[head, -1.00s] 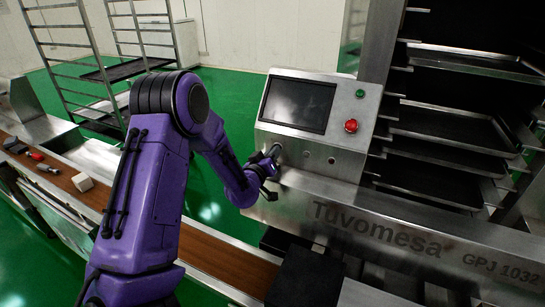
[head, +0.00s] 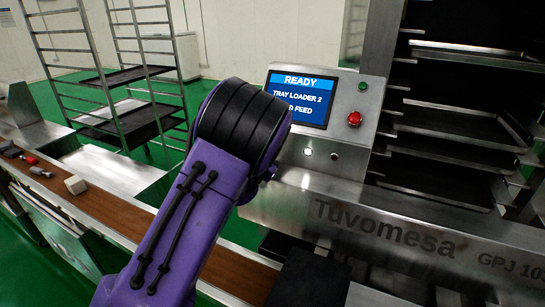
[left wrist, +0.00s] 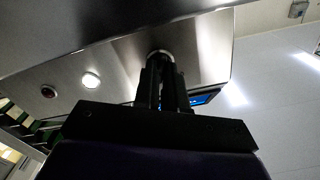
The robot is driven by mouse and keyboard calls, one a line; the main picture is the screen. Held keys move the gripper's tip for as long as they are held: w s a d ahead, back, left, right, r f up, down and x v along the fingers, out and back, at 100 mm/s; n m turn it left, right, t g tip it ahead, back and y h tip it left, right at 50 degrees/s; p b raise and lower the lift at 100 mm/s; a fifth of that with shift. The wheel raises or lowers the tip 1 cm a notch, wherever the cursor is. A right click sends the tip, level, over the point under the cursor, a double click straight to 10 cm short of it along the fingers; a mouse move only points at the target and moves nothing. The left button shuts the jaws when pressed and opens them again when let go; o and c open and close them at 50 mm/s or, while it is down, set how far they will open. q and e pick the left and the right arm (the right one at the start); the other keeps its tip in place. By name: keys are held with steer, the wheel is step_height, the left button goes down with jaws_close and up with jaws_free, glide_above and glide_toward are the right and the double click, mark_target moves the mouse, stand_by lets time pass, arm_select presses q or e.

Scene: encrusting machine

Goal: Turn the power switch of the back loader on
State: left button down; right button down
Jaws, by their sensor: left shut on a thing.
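The back loader's control panel (head: 345,140) is in the middle of the head view. Its screen (head: 300,97) is lit blue and reads "READY", "TRAY LOADER 2", with the last line partly covered by my arm. In the left wrist view, the power switch (left wrist: 160,53) is a round knob on the metal panel. My left gripper (left wrist: 164,66) is shut on it, and the fingers hide most of it. In the head view my left arm hides the switch and the gripper. My right gripper is not in view.
A green button (head: 362,86) and a red button (head: 354,118) sit right of the screen. A lit white lamp (head: 308,152) is below it. Trays (head: 465,140) are stacked at right. A conveyor (head: 110,213) runs at left, with a wheeled rack (head: 140,75) behind.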

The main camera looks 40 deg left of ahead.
arm_select(q)
steer(key=shift+m+b, duration=1.2)
steer(key=shift+m, duration=0.7)
steer(key=c, duration=1.2)
jaws_free()
steer(key=v, duration=1)
steer(key=shift+s+b, duration=0.2)
steer(key=shift+b, duration=0.1)
